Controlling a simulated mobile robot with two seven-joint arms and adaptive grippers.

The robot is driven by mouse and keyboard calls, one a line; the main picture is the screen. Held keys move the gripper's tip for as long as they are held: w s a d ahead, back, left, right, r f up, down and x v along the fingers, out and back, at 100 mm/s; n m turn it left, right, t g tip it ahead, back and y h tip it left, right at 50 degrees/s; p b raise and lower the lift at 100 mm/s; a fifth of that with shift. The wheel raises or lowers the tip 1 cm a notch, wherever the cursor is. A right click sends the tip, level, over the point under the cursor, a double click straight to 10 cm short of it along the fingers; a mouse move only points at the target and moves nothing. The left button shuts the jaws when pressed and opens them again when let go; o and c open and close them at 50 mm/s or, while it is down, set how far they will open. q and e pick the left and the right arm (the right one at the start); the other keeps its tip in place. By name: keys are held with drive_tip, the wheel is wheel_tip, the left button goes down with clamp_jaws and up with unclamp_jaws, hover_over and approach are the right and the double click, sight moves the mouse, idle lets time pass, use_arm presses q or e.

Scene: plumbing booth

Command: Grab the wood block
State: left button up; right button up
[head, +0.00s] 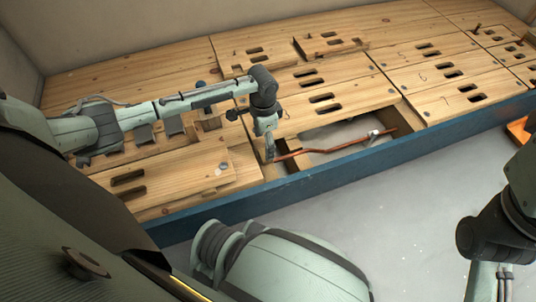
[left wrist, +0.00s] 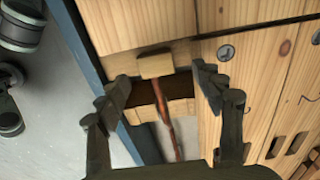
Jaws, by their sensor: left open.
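A small wood block (left wrist: 155,63) sits at the near end of the copper pipe (left wrist: 164,115), by the edge of a floor opening. In the left wrist view it lies between and just beyond the fingertips. My left gripper (left wrist: 161,84) is open, one finger on each side of the block, and holds nothing. In the head view my left gripper (head: 268,150) points down at the left end of the copper pipe (head: 335,146). There the gripper largely hides the block. My right arm shows at the lower right of the head view, but its gripper cannot be made out.
The opening (head: 345,135) in the plank deck holds the pipe. A blue side beam (head: 340,178) runs along the deck's front edge. Slotted wood panels (head: 330,80) cover the deck, one loose board (head: 331,46) lying on top. The grey floor (head: 400,215) in front is mostly clear.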

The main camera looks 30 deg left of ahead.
use_arm(q)
drive_tip(key=f, duration=0.1)
drive_tip(key=f+b, duration=0.1)
drive_tip(key=f, duration=0.2)
drive_tip(key=shift+s+d+f+b, duration=0.15)
drive_tip(key=shift+d+f+b, duration=0.1)
drive_tip(key=shift+b, duration=0.15)
drive_tip(key=shift+c, duration=0.3)
drive_tip(key=c, duration=0.9)
